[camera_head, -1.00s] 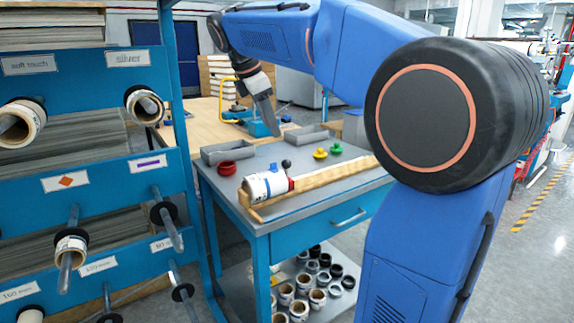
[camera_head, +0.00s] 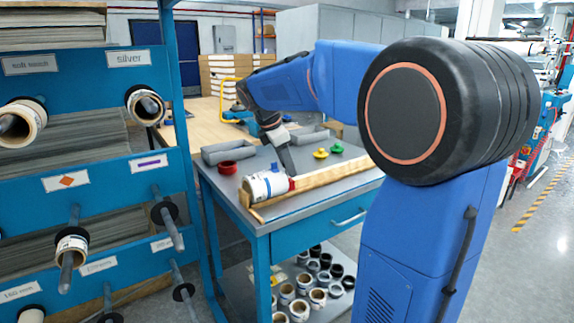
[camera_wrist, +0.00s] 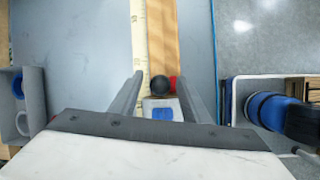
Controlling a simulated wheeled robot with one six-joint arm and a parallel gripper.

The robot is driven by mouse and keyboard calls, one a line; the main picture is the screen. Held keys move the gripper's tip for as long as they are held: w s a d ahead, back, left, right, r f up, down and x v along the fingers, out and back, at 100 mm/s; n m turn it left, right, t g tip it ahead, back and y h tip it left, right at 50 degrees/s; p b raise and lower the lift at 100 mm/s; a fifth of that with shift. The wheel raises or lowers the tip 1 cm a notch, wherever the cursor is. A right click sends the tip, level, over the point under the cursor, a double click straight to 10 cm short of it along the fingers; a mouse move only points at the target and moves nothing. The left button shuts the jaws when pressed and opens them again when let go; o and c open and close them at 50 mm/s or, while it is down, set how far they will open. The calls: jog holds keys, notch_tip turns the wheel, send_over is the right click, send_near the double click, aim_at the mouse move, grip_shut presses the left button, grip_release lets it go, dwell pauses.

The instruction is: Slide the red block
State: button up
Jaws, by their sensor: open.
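The red block (camera_head: 291,184) sits at the end of the white roll (camera_head: 262,187) with a blue band, on a long wooden rail (camera_head: 335,173) on the workbench. In the wrist view, only a sliver of the red block (camera_wrist: 174,83) shows beside a black ball knob (camera_wrist: 160,86). My gripper (camera_head: 289,171) is open and points down over the block. In the wrist view, my gripper's fingers (camera_wrist: 160,77) stand on either side of the knob. I cannot tell whether they touch it. In the head view my gripper hides the knob.
A red ring (camera_head: 228,168), a yellow knob (camera_head: 320,153) and a green knob (camera_head: 336,148) stand on the bench (camera_head: 212,183). Grey trays lie behind. A blue roll rack (camera_head: 90,190) stands close on the left. Several rolls sit on the lower shelf.

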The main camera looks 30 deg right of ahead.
jog(key=shift+d+f, duration=0.1)
jog(key=shift+f, duration=0.15)
grip_shut()
jog(key=d, duration=2.4)
jog(key=shift+w+d, duration=0.1)
jog(key=shift+w, duration=0.3)
grip_release()
jog(key=shift+r, duration=0.1)
